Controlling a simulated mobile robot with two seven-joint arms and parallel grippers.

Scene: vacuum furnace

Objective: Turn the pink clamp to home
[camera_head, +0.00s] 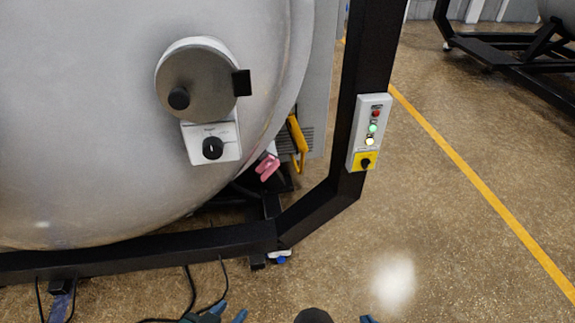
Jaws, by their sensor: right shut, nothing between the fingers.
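The pink clamp (267,167) is small in the head view, at the lower right edge of the big grey furnace vessel (90,110). It is tilted and sits beside a yellow bar, above the black frame. My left gripper (229,311) is at the bottom edge, its two blue fingertips apart with nothing seen between them. My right gripper (368,319) shows only a blue tip at the bottom edge, right of centre; it is shut and empty. Both grippers are well below the clamp in the picture and apart from it.
A yellow bar (298,135) stands right of the clamp. The black frame (130,252) runs below the vessel and up the right as a post. A control box (354,132) with lights and a knob is on the post. Open floor (470,240) lies to the right.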

